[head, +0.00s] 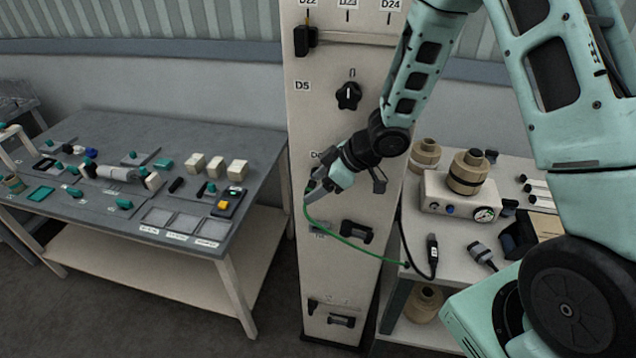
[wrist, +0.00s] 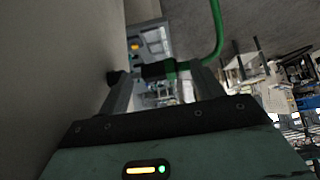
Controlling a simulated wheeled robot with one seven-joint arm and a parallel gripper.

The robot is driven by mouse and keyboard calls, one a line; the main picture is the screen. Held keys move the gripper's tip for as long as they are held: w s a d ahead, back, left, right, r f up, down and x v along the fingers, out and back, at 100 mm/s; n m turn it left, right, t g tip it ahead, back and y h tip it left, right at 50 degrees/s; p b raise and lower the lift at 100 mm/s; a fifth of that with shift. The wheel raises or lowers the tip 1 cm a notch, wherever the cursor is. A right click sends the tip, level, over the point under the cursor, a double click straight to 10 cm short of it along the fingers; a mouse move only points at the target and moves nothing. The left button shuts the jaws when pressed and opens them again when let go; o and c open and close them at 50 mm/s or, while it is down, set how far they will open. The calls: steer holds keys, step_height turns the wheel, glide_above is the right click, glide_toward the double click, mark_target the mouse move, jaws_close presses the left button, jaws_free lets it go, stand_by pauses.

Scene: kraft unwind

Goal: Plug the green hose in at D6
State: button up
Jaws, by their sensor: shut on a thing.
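My gripper (head: 325,182) is at the front of the beige panel (head: 309,120), just below a label that starts with D and is partly covered by the arm. It is shut on the end of the green hose. In the wrist view the hose's dark connector (wrist: 158,71) sits between the fingers, and the green hose (wrist: 217,30) curves up and away from it. In the head view the green hose (head: 345,243) hangs from the gripper and runs right to the side table. The gripper hides the D6 port, so I cannot tell whether the connector is in it.
A black knob (head: 348,95) is above at D5. A dark handle (head: 357,231) sticks out below the gripper. The right table (head: 455,248) holds a gauge box (head: 455,195) and a black cable plug (head: 432,250). A grey workbench (head: 130,215) stands left.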

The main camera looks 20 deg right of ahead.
steer(key=shift+w+r, duration=0.35)
steer(key=shift+w+d+p, duration=0.1)
steer(key=shift+d+p, duration=0.2)
steer(key=shift+p, duration=0.05)
stand_by(0.6)
steer(key=shift+s+a+f, duration=0.1)
steer(key=shift+s+f, duration=0.25)
steer(key=shift+s, duration=0.05)
stand_by(1.0)
steer(key=shift+w, duration=0.1)
stand_by(0.5)
steer(key=shift+p, duration=0.3)
stand_by(0.5)
steer(key=shift+w+p, duration=0.15)
steer(key=shift+p, duration=0.15)
stand_by(0.3)
steer(key=shift+s+a+b, duration=0.7)
steer(key=shift+s+a, duration=0.1)
steer(key=shift+s, duration=0.25)
steer(key=shift+s+a+b, duration=0.7)
steer(key=shift+s+a, duration=0.05)
steer(key=shift+s, duration=0.3)
